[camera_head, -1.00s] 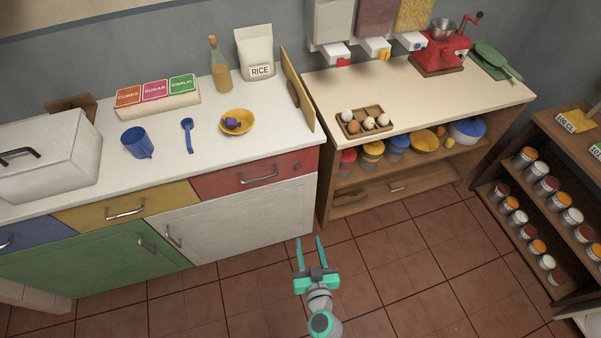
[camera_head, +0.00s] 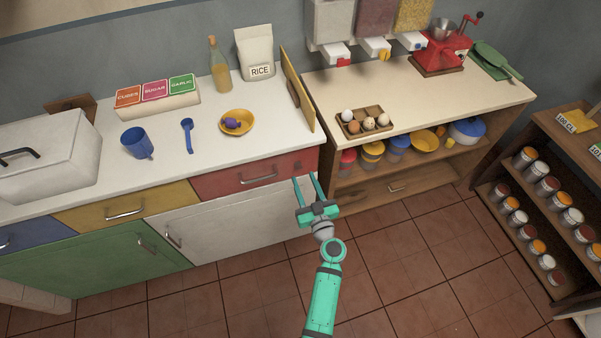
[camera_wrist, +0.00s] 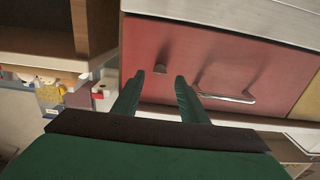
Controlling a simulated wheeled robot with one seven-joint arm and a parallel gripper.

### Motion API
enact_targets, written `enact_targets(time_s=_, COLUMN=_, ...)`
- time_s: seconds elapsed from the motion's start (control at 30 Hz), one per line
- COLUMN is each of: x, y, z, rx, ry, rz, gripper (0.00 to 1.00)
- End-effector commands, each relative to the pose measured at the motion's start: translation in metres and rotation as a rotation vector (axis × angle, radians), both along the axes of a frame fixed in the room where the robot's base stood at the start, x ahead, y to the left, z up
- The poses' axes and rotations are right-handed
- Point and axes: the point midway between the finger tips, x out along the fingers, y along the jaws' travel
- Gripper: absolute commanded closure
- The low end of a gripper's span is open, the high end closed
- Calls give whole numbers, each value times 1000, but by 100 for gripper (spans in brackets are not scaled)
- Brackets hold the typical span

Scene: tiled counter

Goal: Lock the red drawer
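The red drawer (camera_head: 240,178) is at the right end of the white counter's front and looks closed. It has a metal bar handle (camera_head: 259,179) and, to the right of it, a small knob-like lock (camera_head: 297,167). In the wrist view the red drawer front (camera_wrist: 200,45) fills the upper middle, with the lock (camera_wrist: 160,69) and the handle (camera_wrist: 225,97). My gripper (camera_head: 304,178) is open and empty, its fingers pointing at the drawer's right end. In the wrist view the lock appears between the fingertips of my gripper (camera_wrist: 160,77); contact cannot be told.
A yellow drawer (camera_head: 125,206) is left of the red one, and a white cabinet door (camera_head: 235,225) is below. A wooden shelf unit (camera_head: 400,185) stands close on the right. The tiled floor (camera_head: 410,265) in front is clear.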

Motion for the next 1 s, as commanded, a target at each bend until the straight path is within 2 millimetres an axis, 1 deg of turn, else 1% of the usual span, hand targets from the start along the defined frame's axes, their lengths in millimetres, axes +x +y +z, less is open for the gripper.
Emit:
enact_targets(time_s=0.03, x=9, y=4, z=1, rx=-1, ry=-1, rz=2, gripper=61)
enact_targets(time_s=0.1, x=18, y=6, z=1, rx=-1, ry=-1, rz=0, gripper=61)
enact_targets(time_s=0.3, x=36, y=10, z=0, rx=0, ry=0, rz=-2, gripper=61)
enact_targets(time_s=0.43, x=40, y=13, z=0, rx=0, ry=0, rz=-1, gripper=61)
enact_targets(time_s=0.67, x=40, y=15, z=0, rx=0, ry=1, rz=3, gripper=61)
enact_targets(time_s=0.77, x=40, y=16, z=0, rx=0, ry=1, rz=3, gripper=82)
enact_targets(time_s=0.8, x=40, y=16, z=0, rx=0, ry=1, rz=4, gripper=92)
enact_targets(time_s=0.83, x=40, y=16, z=0, rx=0, ry=1, rz=4, gripper=99)
enact_targets(time_s=1.0, x=40, y=16, z=0, rx=2, ry=1, rz=4, gripper=100)
